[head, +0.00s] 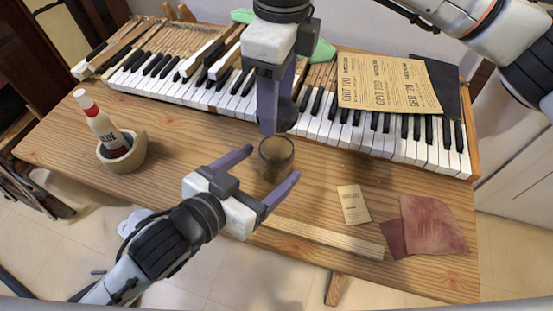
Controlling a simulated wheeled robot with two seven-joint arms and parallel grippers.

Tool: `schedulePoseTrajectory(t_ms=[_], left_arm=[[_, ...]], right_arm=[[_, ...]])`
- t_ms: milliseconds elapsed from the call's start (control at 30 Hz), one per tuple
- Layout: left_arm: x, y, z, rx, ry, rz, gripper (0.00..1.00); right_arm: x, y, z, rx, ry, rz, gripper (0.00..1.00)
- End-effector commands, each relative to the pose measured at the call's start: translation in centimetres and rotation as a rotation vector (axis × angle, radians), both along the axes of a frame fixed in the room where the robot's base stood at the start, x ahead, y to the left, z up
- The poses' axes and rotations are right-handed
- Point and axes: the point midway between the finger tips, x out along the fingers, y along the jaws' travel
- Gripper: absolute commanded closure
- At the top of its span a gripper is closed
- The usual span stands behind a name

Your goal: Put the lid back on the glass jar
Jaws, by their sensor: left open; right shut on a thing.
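The glass jar (276,158) is a small dark, see-through round jar standing on the wooden table, with its open rim up. My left gripper (273,164) is open, with its two purple fingers around the jar's near side; I cannot tell whether they touch it. My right gripper (281,116) comes down from above and is shut on a dark round piece, which looks like the lid (287,114). The lid is just beyond and above the jar in the picture, apart from it. A finger hides part of the lid.
A piano keyboard (350,134) runs along the table's back, with printed sandpaper sheets (375,82) on it. A glue bottle (104,128) stands in a bowl-like holder (128,160) at left. A wooden strip (320,238), a small card (353,204) and reddish sheets (433,225) lie at front right.

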Motion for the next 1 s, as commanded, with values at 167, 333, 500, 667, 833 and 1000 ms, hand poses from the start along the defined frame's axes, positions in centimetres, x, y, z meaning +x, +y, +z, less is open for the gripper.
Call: schedulePoseTrajectory(t_ms=[167,333,500,667,833,1000], left_arm=[[2.3,-1.6,-1.1,-0.001,-0.001,0.000,0.22],[3.5,-2.4,-1.8,0.000,0.000,0.000,0.22],[3.8,-2.7,-2.0,0.001,-0.001,0.000,0.22],[3.8,-2.7,-2.0,0.001,-0.001,0.000,0.22],[3.8,-2.7,-1.9,0.001,-0.001,0.000,0.41],[3.8,-2.7,-1.9,0.001,-0.001,0.000,0.70]], right_arm=[[0.0,0.0,0.0,0.000,0.000,0.000,0.69],[0.0,0.0,0.0,0.000,0.000,0.000,0.69],[0.0,0.0,0.0,0.000,0.000,0.000,0.69],[0.0,0.0,0.0,0.000,0.000,0.000,0.69],[0.0,0.0,0.0,0.000,0.000,0.000,0.69],[0.0,0.0,0.0,0.000,0.000,0.000,0.69]])
